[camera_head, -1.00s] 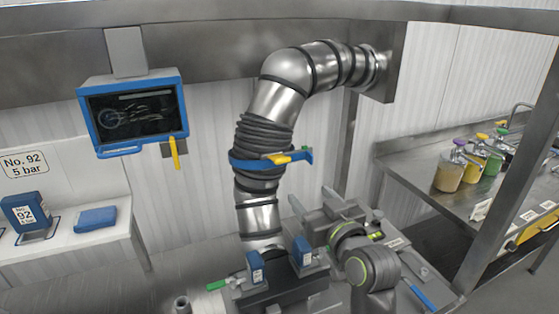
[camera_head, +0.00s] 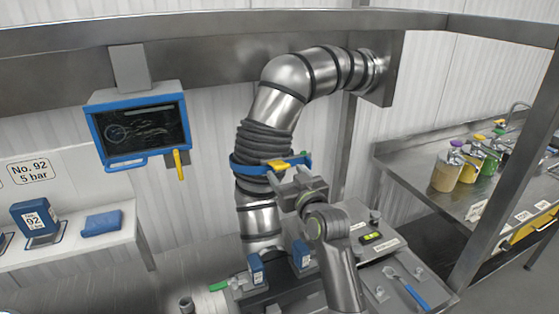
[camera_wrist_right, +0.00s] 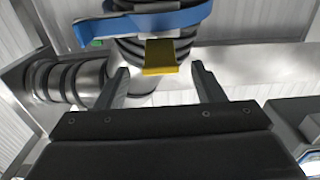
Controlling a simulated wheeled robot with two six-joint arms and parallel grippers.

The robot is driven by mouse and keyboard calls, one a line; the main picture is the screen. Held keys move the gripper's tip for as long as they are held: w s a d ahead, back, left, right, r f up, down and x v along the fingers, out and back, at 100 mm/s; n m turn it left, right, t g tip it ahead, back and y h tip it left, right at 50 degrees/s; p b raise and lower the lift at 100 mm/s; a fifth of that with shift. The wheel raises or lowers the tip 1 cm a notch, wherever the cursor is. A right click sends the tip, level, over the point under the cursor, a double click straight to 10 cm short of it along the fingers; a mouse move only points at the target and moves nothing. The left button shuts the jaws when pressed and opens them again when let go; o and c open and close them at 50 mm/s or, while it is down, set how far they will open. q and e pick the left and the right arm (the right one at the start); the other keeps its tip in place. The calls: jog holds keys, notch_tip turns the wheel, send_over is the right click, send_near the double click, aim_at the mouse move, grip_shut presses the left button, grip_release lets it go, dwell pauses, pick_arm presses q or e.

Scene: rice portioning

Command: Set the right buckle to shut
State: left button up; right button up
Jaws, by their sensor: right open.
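A blue clamp band (camera_head: 245,166) wraps the dark ribbed sleeve (camera_head: 265,139) of the steel pipe, and its end sticks out to the right. A yellow buckle lever (camera_head: 277,164) sits on the band's front. My right gripper (camera_head: 287,178) is just below and in front of the lever. In the right wrist view the gripper (camera_wrist_right: 160,70) is open, with the yellow lever (camera_wrist_right: 160,58) between and slightly beyond its fingertips. No contact shows. The blue band (camera_wrist_right: 150,22) crosses above. I cannot tell whether the buckle is latched. My left gripper is not in view.
A blue-framed screen (camera_head: 139,128) with a yellow handle (camera_head: 178,162) hangs at left. Two blue labelled blocks (camera_head: 256,268) (camera_head: 302,254) stand below the pipe. A steel counter (camera_head: 408,170) with several jars is at right. A blue-handled tool (camera_head: 414,296) lies at lower right.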

aim_at(279, 166)
jog(key=shift+p+x, duration=0.8)
jog(key=shift+x, duration=1.95)
grip_shut()
jog(key=shift+f+b, duration=0.15)
jog(key=shift+b, duration=0.25)
jog(key=shift+f+t+y+b, duration=0.4)
jog(key=shift+t+b, duration=0.7)
jog(key=shift+b, duration=3.4)
jog(key=shift+f+t+y+b, duration=0.45)
jog(key=shift+t+b, duration=0.65)
jog(key=shift+b, duration=3.35)
jog(key=shift+f+t+y+b, duration=0.25)
jog(key=shift+f+t+b, duration=0.6)
jog(key=shift+b, duration=3.65)
jog(key=shift+r+t, duration=0.25)
jog(key=shift+r, duration=0.1)
